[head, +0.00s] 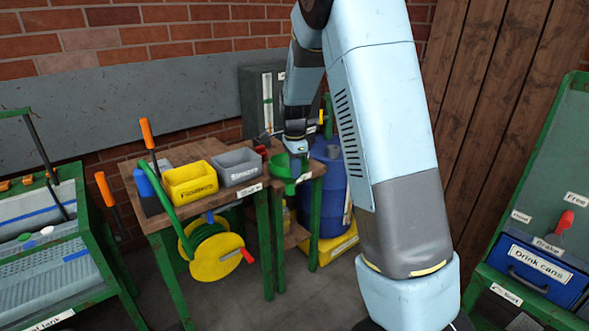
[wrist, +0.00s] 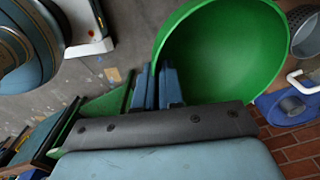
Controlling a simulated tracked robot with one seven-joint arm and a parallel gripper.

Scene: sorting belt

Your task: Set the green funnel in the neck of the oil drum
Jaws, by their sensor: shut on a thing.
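The green funnel (head: 281,166) is in my gripper (head: 298,166), above the right end of the workbench in the head view. In the wrist view its wide bowl (wrist: 225,50) fills the upper middle, and the blue fingers of my gripper (wrist: 160,85) are shut on its edge. The blue oil drum (head: 332,172) stands just right of the bench, partly hidden behind my arm. A blue rounded thing at the right edge of the wrist view (wrist: 266,108) looks like the drum's top. The funnel is apart from the drum.
The wooden bench (head: 158,216) holds a yellow bin (head: 190,184) and a grey bin (head: 237,167). A yellow hose reel (head: 213,257) hangs at its front. A yellow tray (head: 330,247) lies under the drum. A blue drink-cans box (head: 538,268) is at the right.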

